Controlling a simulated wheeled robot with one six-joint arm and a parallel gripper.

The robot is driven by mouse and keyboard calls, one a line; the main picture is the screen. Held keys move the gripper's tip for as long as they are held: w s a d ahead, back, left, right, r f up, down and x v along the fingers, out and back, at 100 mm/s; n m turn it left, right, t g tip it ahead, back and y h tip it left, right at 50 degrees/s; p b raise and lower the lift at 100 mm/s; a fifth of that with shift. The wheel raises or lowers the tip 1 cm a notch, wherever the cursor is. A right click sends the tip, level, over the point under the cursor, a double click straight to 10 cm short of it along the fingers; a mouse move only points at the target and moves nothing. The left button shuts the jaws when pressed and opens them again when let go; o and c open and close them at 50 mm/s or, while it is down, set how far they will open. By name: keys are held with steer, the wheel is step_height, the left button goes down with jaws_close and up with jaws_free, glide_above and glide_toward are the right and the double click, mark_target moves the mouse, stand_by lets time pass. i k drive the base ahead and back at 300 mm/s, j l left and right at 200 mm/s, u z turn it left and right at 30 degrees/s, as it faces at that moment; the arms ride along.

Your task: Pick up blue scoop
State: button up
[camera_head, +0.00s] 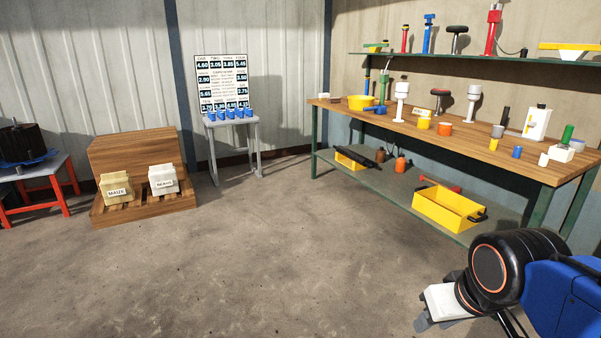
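A small blue piece with a short handle, which looks like the blue scoop (376,110), lies on the wooden top of the workbench (470,142), near its left end and just in front of a yellow bowl (360,102). It is small in view, so its exact shape is hard to tell. My gripper (428,322) is low at the bottom right, in front of the bench and well apart from the scoop. Its fingers are partly cut off by the angle, and I cannot tell whether they are open. Nothing is seen held in it.
White-topped tools, cups and a white box (537,122) crowd the bench top. Yellow bins (447,207) sit on the lower shelf. A small grey table (231,121) holds several blue cups. The middle floor is clear.

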mark_target(379, 110)
steer(key=i, duration=3.55)
